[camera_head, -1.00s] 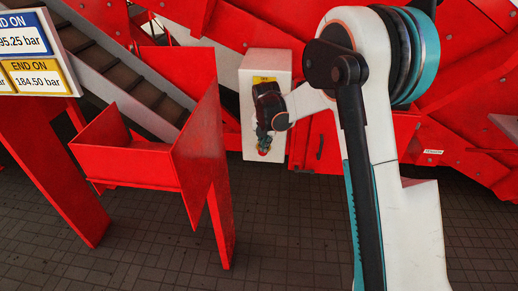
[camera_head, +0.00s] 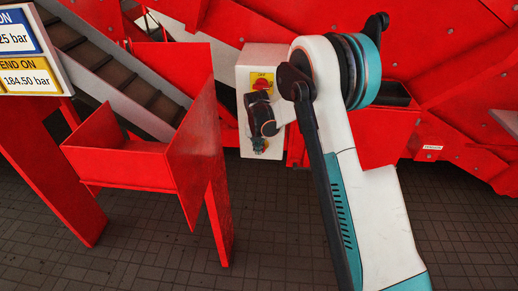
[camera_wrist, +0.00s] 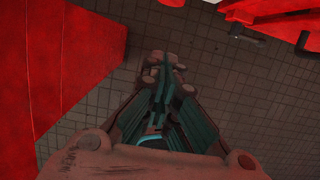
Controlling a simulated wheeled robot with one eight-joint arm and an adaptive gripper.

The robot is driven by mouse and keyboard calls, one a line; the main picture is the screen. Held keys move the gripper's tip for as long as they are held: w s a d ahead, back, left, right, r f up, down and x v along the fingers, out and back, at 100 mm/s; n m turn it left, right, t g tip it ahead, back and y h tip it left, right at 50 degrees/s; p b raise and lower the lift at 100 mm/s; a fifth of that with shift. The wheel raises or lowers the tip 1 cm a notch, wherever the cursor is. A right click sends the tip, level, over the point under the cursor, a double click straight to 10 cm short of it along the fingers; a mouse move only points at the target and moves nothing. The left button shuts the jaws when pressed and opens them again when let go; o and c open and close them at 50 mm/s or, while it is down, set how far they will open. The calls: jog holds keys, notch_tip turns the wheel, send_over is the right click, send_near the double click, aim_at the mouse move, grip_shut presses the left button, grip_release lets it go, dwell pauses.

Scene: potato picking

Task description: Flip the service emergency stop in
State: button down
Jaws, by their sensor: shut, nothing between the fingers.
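A grey-white control box (camera_head: 243,142) is on the red machine, left of my arm in the head view. A red rotary switch (camera_head: 262,84) on a yellow plate shows on its upper front, above my wrist. I cannot read its label, nor tell whether it is the service emergency stop. My gripper (camera_head: 259,146) hangs pointing down in front of the lower part of the box, shut and empty. Its fingers hide part of the box front there. In the wrist view the shut fingers (camera_wrist: 164,68) show against the floor; the box is not recognisable there.
A red chute-like frame (camera_head: 120,165) stands close to the left of the box. A sign with pressure readings (camera_head: 28,48) is at the far left. Red machine panels (camera_head: 450,90) fill the back right. The tiled floor (camera_head: 290,230) in front is clear.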

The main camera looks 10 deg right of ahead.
jog(key=w+d+f+b, duration=0.2)
jog(key=w+f+b, duration=0.2)
jog(key=f, duration=0.4)
jog(key=shift+w+f, duration=0.15)
jog(key=shift+w, duration=0.7)
jog(key=shift+w+d+r, duration=0.15)
jog(key=shift+w, duration=0.4)
jog(key=shift+w+d+r, duration=0.1)
jog(key=shift+w+d, duration=0.05)
jog(key=shift+w, duration=0.35)
